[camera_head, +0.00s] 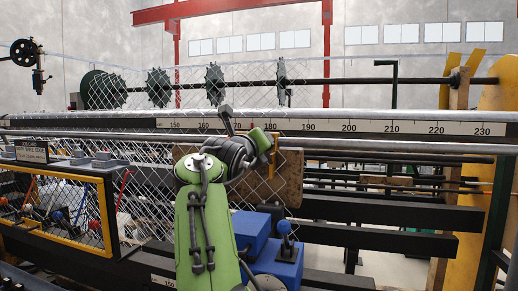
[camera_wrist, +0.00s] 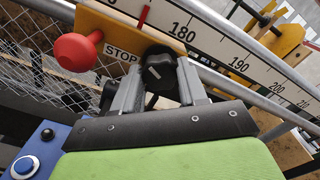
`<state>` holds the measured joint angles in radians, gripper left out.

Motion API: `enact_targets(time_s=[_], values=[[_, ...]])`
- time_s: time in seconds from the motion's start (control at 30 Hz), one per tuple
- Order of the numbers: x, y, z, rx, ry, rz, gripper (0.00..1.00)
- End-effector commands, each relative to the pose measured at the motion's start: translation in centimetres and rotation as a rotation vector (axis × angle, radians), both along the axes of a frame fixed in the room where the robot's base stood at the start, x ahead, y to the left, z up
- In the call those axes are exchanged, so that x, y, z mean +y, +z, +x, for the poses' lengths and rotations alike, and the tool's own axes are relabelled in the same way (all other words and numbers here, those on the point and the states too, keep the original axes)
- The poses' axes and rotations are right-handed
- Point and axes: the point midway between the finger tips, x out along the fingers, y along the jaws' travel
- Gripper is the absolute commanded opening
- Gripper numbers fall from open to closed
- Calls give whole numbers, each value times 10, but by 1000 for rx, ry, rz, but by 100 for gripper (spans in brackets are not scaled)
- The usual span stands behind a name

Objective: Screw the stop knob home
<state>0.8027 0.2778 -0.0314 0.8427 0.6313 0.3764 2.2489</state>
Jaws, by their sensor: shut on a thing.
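The stop knob (camera_wrist: 160,72) is a black fluted knob with a white mark, in the wrist view. It sits at the face of the yellow stop plate (camera_wrist: 112,35), which is lettered STOP. My gripper (camera_wrist: 157,88) is shut on the knob, one finger on each side. In the head view my gripper (camera_head: 262,143) is at the rail near the 180 mark, and the knob is hidden there. The knob's thread is hidden, so I cannot tell how deep it sits.
A numbered scale (camera_head: 340,126) runs along the rail. A red ball knob (camera_wrist: 75,52) stands left of the plate. Chain-link mesh (camera_head: 150,155) hangs beside my arm. A blue box with a button (camera_wrist: 25,165) is at lower left; a yellow frame (camera_head: 495,190) stands at right.

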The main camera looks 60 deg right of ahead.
Motion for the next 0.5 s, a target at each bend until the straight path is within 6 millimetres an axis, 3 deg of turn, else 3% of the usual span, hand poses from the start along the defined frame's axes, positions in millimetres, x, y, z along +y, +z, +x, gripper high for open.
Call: enact_targets(time_s=[0.5], values=[[-1,-2,0,-413,0,70,11]])
